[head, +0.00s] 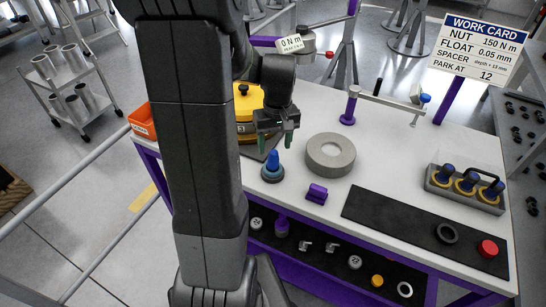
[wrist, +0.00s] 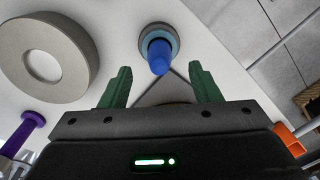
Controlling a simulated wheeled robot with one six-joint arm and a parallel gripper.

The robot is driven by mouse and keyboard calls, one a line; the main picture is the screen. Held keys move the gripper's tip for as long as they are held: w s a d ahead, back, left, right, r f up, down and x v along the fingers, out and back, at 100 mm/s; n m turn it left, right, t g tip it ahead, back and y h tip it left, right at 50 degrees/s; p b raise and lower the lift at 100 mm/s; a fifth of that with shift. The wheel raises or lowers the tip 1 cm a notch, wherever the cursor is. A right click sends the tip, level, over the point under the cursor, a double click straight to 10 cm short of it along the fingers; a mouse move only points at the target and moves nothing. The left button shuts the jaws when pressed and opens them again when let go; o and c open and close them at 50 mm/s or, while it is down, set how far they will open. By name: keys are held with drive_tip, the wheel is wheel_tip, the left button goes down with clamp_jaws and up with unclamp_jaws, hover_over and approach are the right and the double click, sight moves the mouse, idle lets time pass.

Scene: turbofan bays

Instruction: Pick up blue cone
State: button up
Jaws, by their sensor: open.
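The blue cone (head: 272,163) stands upright on a dark grey-blue round base on the white table, left of the grey ring. In the wrist view the blue cone (wrist: 159,58) shows between and beyond the two green fingertips. My gripper (head: 277,146) hangs pointing down, above and slightly behind the cone in the head view. Its green fingers (wrist: 160,85) are apart with nothing between them. They do not appear to touch the cone.
A thick grey ring (head: 330,154) and a purple block (head: 316,193) lie to the cone's right. A yellow round container (head: 247,110) stands behind my gripper. An orange bin (head: 142,121) is at the left edge. A dark mat (head: 400,222) holds a black ring and red knob.

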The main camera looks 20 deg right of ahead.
sight(274, 152)
drive_tip(key=shift+w+a+f+p, duration=0.15)
drive_tip(key=shift+f+p, duration=0.2)
drive_tip(key=shift+f, duration=1.25)
drive_tip(key=shift+w+d+f+p, duration=0.1)
drive_tip(key=shift+f+p, duration=0.2)
drive_tip(key=shift+f, duration=1.3)
drive_tip(key=c, duration=1.1)
drive_tip(key=shift+o, duration=0.2)
drive_tip(key=shift+r, duration=0.15)
